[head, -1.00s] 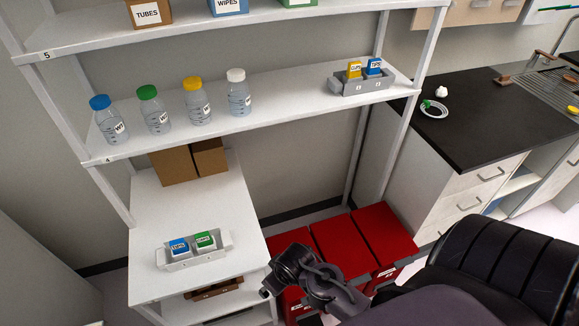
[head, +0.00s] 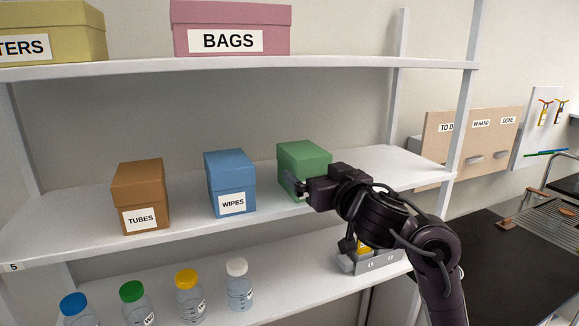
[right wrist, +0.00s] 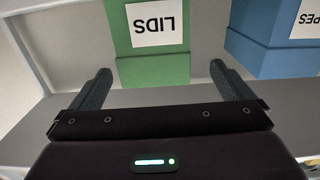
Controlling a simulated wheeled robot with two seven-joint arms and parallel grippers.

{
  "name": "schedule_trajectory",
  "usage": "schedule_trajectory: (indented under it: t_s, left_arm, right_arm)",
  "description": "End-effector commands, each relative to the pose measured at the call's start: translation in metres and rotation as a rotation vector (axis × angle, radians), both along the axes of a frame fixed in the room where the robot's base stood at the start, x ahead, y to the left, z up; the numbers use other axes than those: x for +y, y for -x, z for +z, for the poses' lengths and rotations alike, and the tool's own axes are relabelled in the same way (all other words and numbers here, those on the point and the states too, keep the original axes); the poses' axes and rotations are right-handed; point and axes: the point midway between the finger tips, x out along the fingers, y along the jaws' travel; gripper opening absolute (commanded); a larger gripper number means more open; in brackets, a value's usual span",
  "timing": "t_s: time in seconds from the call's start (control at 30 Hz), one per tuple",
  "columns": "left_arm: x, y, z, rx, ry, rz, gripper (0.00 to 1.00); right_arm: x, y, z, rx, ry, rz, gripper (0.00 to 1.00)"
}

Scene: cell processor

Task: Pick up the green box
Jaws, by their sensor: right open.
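The green box (head: 304,160) stands on the middle shelf in the head view, right of the blue box. My right gripper (head: 296,190) is in front of its lower part and hides its label there. In the right wrist view the green box (right wrist: 150,68) shows upside down with a label reading LIDS. The right gripper (right wrist: 158,85) is open there, with one finger on each side of the box's near end. I cannot tell whether the fingers touch it. My left gripper is not in view.
The blue WIPES box (head: 231,182) and brown TUBES box (head: 140,195) share the shelf (head: 85,224). A pink BAGS box (head: 231,28) is on the shelf above. Bottles and a grey rack (head: 372,263) are on the shelf below. The shelf right of the green box is clear.

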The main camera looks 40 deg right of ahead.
Motion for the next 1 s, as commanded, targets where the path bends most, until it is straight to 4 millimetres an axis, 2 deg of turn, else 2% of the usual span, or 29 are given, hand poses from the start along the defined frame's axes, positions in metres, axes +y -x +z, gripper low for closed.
schedule_trajectory:
  t_s: [0.1, 0.17, 0.4, 0.47, 0.57, 0.7, 0.8, 1.0]
  left_arm:
    - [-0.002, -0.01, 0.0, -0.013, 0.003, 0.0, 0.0]
    - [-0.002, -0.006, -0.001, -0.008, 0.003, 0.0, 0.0]
    - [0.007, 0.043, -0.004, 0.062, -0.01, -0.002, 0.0]
    - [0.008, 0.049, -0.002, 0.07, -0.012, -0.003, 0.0]
    - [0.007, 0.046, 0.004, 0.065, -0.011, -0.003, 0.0]
    - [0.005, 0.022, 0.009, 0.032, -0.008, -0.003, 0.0]
    - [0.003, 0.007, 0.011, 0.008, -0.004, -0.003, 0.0]
    - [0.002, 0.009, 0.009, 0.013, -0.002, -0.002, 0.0]
  right_arm:
    - [-0.004, -0.003, 0.007, -0.017, -0.004, 0.003, 1.0]
    - [-0.006, -0.01, 0.007, -0.017, -0.004, 0.004, 1.0]
    - [-0.014, -0.03, 0.006, -0.014, -0.004, 0.002, 1.0]
    - [-0.018, -0.037, 0.006, -0.013, -0.004, 0.001, 1.0]
    - [-0.025, -0.051, 0.006, -0.012, -0.004, 0.001, 1.0]
    - [-0.03, -0.067, 0.006, -0.015, -0.004, 0.002, 1.0]
    - [-0.032, -0.071, 0.004, -0.015, -0.004, 0.0, 1.0]
    - [-0.031, -0.071, 0.004, -0.016, -0.004, 0.001, 0.99]
